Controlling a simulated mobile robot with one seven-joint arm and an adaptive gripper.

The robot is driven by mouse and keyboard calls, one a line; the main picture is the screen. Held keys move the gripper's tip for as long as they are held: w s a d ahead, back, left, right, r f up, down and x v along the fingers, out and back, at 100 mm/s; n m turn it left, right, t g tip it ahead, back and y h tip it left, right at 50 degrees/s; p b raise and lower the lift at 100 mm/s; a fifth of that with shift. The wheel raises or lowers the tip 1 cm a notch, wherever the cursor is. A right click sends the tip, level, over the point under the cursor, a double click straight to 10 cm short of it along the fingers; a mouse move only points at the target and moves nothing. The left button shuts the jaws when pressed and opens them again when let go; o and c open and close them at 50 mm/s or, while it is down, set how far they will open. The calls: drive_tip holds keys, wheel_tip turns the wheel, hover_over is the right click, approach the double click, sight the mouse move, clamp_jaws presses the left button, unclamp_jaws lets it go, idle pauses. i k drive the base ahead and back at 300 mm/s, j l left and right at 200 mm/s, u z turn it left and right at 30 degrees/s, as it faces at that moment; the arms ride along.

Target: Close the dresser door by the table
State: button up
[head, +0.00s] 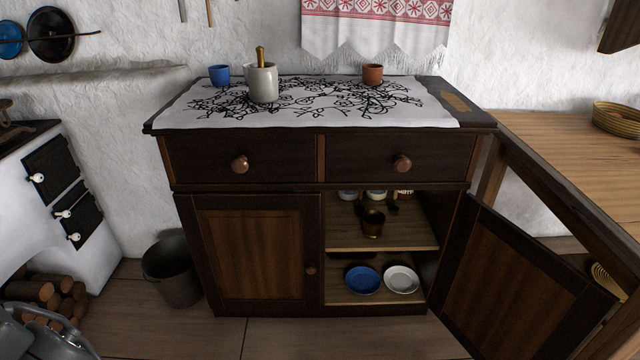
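The dark wooden dresser (322,155) stands against the white wall. Its right door (515,285) is swung open toward me and to the right, with its free edge near the table's leg. The left door (257,255) is shut. The wooden table (565,150) stands at the right, close to the open door. Through the opening, shelves show a brass mortar (373,224), a blue plate (362,280) and a white plate (401,280). My gripper is not clearly in view; a grey metal part sits in the lower left corner, and I cannot tell what it is.
On the dresser top are a grey mortar (263,85) and two cups. A basket (617,120) is on the table. The floor before the dresser is clear.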

sight(503, 293)
drive_tip(key=k+l, duration=0.15)
drive_tip(key=k+l+z, duration=0.2)
drive_tip(key=l+z, duration=0.45)
drive_tip(key=l, duration=0.2)
drive_tip(key=k+l, duration=0.05)
